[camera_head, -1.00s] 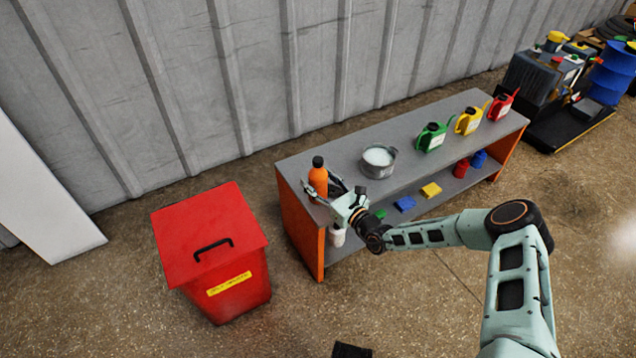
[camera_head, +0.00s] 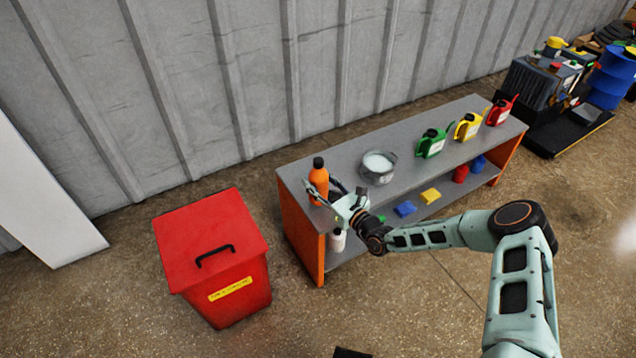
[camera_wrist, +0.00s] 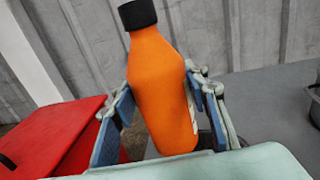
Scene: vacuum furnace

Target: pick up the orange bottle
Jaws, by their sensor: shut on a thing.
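The orange bottle (camera_head: 318,181) with a black cap stands at the left end of the grey bench top. It fills the middle of the wrist view (camera_wrist: 162,85), where it looks tilted with the camera. My gripper (camera_head: 326,196) reaches it from the front right. In the wrist view my gripper (camera_wrist: 160,105) has one blue-padded finger on each side of the bottle, shut on it.
The bench (camera_head: 345,157) also bears a metal pot (camera_head: 377,167) and green (camera_head: 431,143), yellow (camera_head: 467,126) and red (camera_head: 501,110) cans to the right. Sponges and small containers lie on the lower shelf. A red lidded bin (camera_head: 213,255) stands left of the bench.

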